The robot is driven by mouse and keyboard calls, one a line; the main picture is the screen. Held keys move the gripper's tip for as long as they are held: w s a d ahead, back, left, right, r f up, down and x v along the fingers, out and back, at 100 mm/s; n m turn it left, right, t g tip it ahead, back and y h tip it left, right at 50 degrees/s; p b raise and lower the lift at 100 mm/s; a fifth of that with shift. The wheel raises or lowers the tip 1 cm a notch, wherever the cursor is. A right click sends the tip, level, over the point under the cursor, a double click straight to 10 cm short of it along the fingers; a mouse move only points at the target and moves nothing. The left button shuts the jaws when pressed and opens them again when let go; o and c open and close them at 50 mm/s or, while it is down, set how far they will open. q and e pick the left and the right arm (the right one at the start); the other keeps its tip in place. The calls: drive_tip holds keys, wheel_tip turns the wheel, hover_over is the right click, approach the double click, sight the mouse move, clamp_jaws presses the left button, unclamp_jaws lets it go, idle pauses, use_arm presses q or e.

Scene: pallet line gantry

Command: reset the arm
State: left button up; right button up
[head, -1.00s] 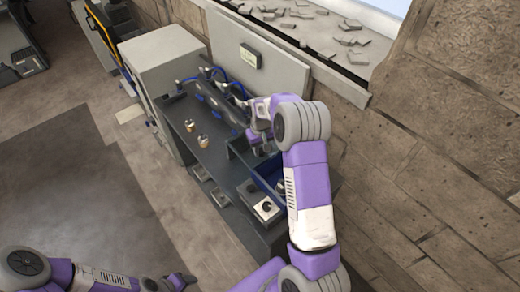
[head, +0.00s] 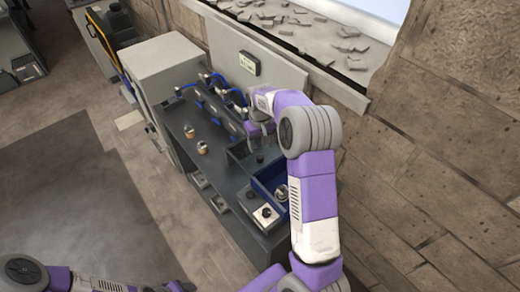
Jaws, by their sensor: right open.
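My right arm, purple and white, reaches up from the bottom over the right end of the dark workbench (head: 225,172). My right gripper (head: 258,143) is open above the dark bin area at the bench's back right. Its fingers are small and partly hidden by the wrist; I see nothing between them. My left arm lies low at the bottom left, away from the bench. Its gripper end is at the bottom edge and too cut off to read.
A blue bin (head: 262,193) and a block with a black knob (head: 266,214) sit at the right end. A grey cabinet (head: 150,68) stands at left.

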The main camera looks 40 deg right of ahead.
drive_tip(key=shift+r, duration=0.3)
